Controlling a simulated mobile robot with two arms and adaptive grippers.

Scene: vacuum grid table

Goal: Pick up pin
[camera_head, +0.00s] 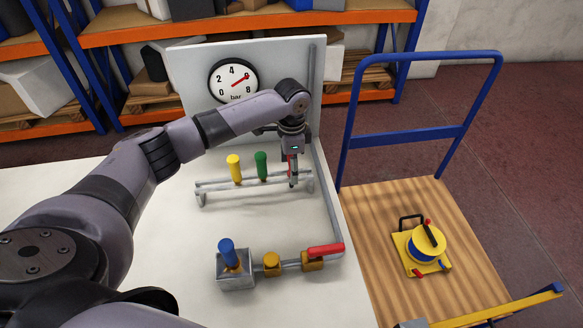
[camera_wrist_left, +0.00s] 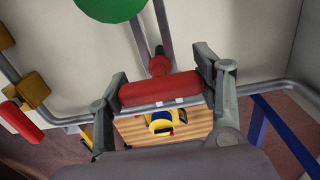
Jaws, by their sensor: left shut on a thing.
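My left gripper (camera_head: 293,165) is at the right end of a grey rail rack (camera_head: 215,184), with its fingers pointing down. It is shut on a red pin, whose red body (camera_wrist_left: 160,90) lies between the two fingers in the left wrist view, with a dark tip beyond it. In the head view the fingers mostly hide this pin, and I cannot tell whether it is clear of the rack. A yellow pin (camera_head: 234,167) and a green pin (camera_head: 261,165) stand upright in the rack to the left. A blue pin (camera_head: 228,252) stands tilted in a metal block (camera_head: 236,279).
A pipe with brass fittings (camera_head: 272,264) and a red-handled valve (camera_head: 325,250) runs right from the block. A panel with a pressure gauge (camera_head: 233,80) stands behind. A trolley (camera_head: 462,215) carrying a yellow-and-blue reel (camera_head: 426,246) is on the right. The white table (camera_head: 180,235) is clear at front left.

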